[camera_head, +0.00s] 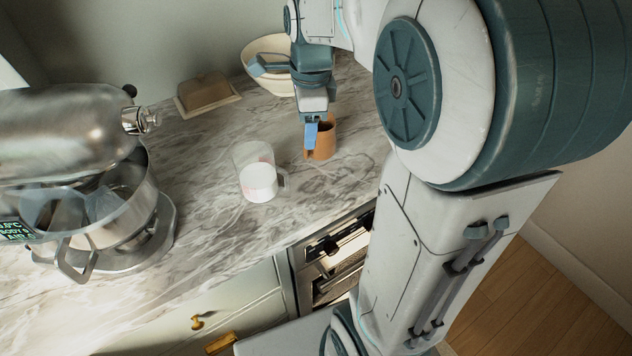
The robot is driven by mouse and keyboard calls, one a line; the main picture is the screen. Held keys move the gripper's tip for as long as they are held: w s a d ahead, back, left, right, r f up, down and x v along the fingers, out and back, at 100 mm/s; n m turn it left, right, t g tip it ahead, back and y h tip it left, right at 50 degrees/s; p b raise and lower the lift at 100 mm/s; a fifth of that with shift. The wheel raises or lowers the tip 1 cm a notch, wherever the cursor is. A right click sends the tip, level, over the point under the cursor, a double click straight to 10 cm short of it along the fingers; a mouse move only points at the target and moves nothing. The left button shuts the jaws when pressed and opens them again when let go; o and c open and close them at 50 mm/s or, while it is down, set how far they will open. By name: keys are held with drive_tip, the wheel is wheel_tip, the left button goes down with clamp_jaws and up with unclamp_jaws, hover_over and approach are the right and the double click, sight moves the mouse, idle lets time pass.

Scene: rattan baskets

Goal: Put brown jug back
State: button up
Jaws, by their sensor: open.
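The brown jug (324,146) stands upright on the marble counter, to the right of a glass measuring cup. My gripper (312,132) is directly above and at the jug, with its blue fingers reaching down to the jug's left side and rim. The gripper is open. One finger overlaps the jug in the picture; I cannot tell whether it touches. The far finger and part of the jug's rim are hidden behind the gripper.
A measuring cup (257,181) with white contents stands close to the jug's left. A pale bowl (262,54) is behind the gripper, and a brown box-like dish (208,95) lies near the wall. A large metal mixer (75,130) fills the left. The counter (205,200) between is clear.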

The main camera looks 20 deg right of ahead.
drive_tip(key=s+a+f+n+t, duration=0.1)
drive_tip(key=s+a+n, duration=0.1)
drive_tip(key=s+n, duration=0.5)
drive_tip(key=s+a+f+n+t, duration=0.1)
drive_tip(key=s+a+n, duration=0.1)
drive_tip(key=s+n, duration=0.5)
drive_tip(key=shift+s+f+n, duration=0.2)
drive_tip(key=shift+f+n, duration=0.05)
drive_tip(key=shift+n, duration=3.15)
